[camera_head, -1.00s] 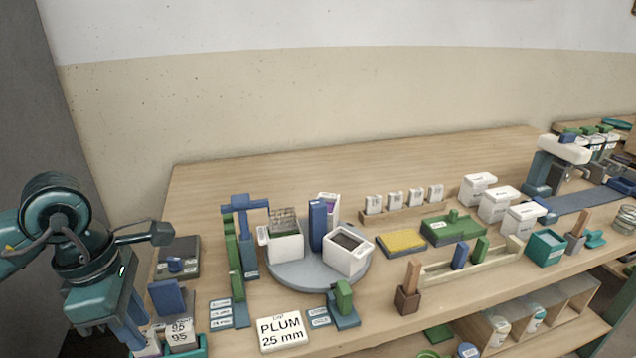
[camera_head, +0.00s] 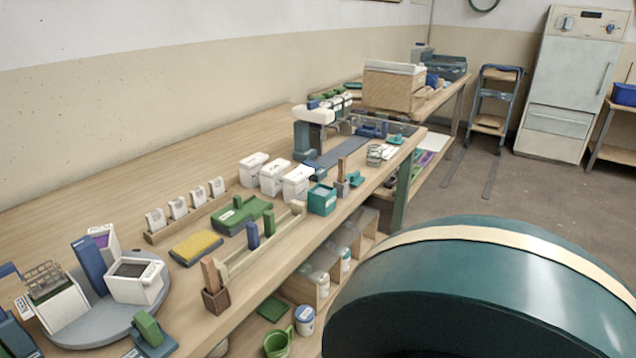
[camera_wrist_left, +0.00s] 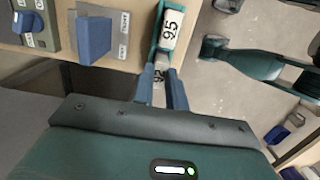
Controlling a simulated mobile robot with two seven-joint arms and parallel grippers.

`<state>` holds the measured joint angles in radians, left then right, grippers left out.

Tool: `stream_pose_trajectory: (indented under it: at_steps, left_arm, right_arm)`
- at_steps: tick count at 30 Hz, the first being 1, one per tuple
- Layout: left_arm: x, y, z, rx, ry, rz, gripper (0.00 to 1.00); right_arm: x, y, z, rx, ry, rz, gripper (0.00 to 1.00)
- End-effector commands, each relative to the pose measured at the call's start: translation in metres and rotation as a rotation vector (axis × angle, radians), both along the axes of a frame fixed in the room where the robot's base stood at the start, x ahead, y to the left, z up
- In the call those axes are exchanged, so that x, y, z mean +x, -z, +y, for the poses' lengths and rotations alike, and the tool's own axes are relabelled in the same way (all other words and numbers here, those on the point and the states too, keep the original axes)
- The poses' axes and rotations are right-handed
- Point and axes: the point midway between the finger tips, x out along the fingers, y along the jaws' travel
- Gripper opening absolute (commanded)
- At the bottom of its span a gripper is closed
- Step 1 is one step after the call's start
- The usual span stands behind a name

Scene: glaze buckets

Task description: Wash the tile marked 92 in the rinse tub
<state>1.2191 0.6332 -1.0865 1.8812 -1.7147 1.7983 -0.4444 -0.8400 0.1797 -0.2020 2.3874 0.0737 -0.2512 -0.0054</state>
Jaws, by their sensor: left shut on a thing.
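In the left wrist view my left gripper (camera_wrist_left: 163,88) is shut on a small tile (camera_wrist_left: 158,76) whose partly covered mark looks like 92. A pale tile marked 95 (camera_wrist_left: 170,28) sits in a teal holder (camera_wrist_left: 155,38) just beyond the fingertips. In the head view a teal open box (camera_head: 322,198) with a label stands near the table's front edge; I cannot tell whether it is the rinse tub.
A grey turntable (camera_head: 96,328) carries a white bucket with dark contents (camera_head: 136,283) and other containers. Open floor (camera_head: 480,190) lies right of the table.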

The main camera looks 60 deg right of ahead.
Motion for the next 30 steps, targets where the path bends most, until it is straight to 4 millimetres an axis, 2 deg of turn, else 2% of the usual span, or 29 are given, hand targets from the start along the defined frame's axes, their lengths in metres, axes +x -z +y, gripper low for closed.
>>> stream_pose_trajectory:
  at_steps: [30]
  left_arm:
    - [0.000,-0.067,0.000,0.000,0.000,-0.001,0.00]
  right_arm:
    - [0.000,-0.038,0.000,0.000,0.000,0.000,0.36]
